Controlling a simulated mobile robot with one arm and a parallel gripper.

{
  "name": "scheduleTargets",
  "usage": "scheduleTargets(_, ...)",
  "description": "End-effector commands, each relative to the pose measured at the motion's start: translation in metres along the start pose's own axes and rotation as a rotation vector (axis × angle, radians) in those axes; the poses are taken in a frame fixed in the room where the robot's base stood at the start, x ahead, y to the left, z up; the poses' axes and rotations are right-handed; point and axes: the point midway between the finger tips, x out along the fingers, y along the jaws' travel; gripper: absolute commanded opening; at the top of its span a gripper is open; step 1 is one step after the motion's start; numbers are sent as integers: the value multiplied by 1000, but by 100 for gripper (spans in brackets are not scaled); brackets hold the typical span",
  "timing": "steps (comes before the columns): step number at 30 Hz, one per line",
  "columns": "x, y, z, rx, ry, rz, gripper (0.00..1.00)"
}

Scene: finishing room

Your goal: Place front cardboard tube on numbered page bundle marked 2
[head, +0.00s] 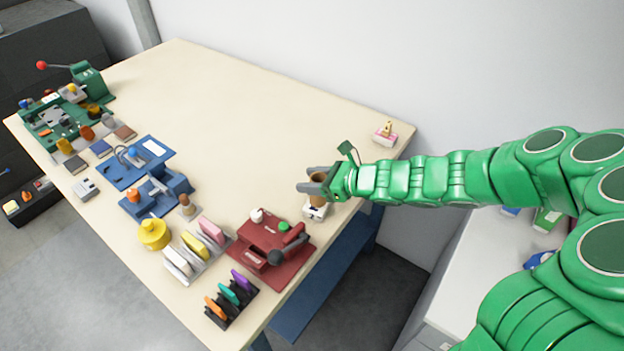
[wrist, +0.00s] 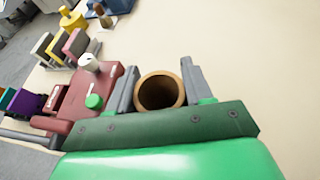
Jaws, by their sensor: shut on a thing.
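My gripper (head: 311,180) is shut on a brown cardboard tube (head: 318,191), near the table's right front edge. In the wrist view the tube (wrist: 160,96) stands between the two grey fingers, its round open end facing the camera. A small white block with dark marks (head: 316,213) sits directly below the tube. I cannot tell whether the tube touches it, or read a number. A pink and white bundle (head: 385,139) with a small yellowish piece on top lies near the far right corner. Another small white marked block (head: 86,188) lies at the left front edge.
A dark red device (head: 270,250) stands just left of my gripper. Further left are a rack of coloured slabs (head: 197,250), a yellow pot (head: 154,234), a small brown piece (head: 188,205) and blue devices (head: 155,195). The table's middle and back (head: 230,120) are clear.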

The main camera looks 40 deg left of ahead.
Motion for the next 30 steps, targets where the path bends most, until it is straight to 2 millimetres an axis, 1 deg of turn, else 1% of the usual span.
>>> scheduleTargets(8, 1, 0, -3, 0, 0, 0, 22)
scheduleTargets(9, 1, 0, -3, 0, 1, 0, 56)
scheduleTargets(13, 1, 0, -3, 0, 1, 0, 76)
scheduleTargets(24, 0, 0, 0, -1, 1, 0, 76)
scheduleTargets(26, -3, -1, 0, 0, 1, -1, 76)
scheduleTargets(30, -15, -1, 0, 0, 2, -2, 76)
